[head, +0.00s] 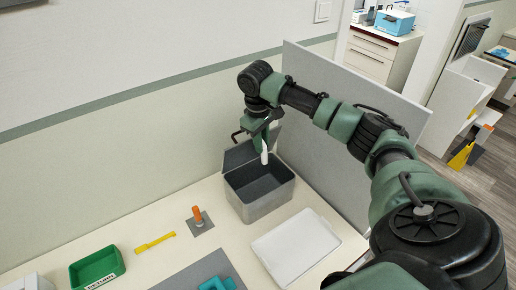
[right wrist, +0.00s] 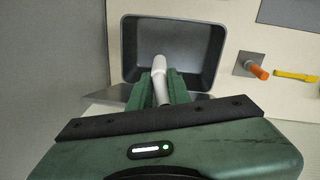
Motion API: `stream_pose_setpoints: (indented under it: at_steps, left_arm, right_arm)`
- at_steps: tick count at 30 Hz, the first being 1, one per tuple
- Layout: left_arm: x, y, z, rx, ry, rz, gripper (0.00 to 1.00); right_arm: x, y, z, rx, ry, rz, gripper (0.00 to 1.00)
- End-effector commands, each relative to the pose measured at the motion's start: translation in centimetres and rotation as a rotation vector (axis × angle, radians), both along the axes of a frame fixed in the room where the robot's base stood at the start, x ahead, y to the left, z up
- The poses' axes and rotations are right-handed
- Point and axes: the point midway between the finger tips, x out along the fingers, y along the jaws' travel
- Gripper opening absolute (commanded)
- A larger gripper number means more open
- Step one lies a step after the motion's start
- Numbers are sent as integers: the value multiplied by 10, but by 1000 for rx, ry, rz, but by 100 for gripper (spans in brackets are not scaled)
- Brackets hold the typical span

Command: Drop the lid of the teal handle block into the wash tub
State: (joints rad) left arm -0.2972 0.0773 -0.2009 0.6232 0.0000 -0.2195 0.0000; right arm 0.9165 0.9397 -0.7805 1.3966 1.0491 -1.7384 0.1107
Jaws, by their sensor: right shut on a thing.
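My right gripper (head: 262,135) hangs over the grey tub (head: 262,207), pointing down, shut on a white rod-like piece (head: 264,153). In the right wrist view the green fingers (right wrist: 160,88) close on this white piece (right wrist: 159,66), whose tip shows against the tub's inside. The grey tub (right wrist: 127,45) is open, with a flap raised at its back left, and its visible floor looks empty. A teal block (head: 215,285) lies at the front on a grey mat, cut by the picture's lower edge. I cannot tell whether the white piece is its lid. My left gripper is out of view.
A white tray (head: 297,247) lies right of the mat (head: 190,275). An orange peg (head: 197,213) on a grey plate, a yellow strip (head: 155,242) and a green bin (head: 97,268) are left. A grey panel (head: 325,130) stands behind the tub.

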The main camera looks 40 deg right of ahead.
Motion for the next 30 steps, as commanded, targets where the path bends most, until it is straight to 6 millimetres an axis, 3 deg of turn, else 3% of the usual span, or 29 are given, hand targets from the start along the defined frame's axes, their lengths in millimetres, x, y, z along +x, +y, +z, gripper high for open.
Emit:
stream_pose_setpoints:
  at_steps: [5, 19, 30]
  left_arm:
    - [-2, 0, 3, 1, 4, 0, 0]
    - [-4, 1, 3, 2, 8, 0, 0]
    - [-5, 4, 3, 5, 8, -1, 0]
  right_arm:
    - [0, -11, -5, 0, 1, 8, 0]
    - [0, -10, -53, 1, 1, 8, 0]
    - [0, -10, -60, 1, 0, 8, 0]
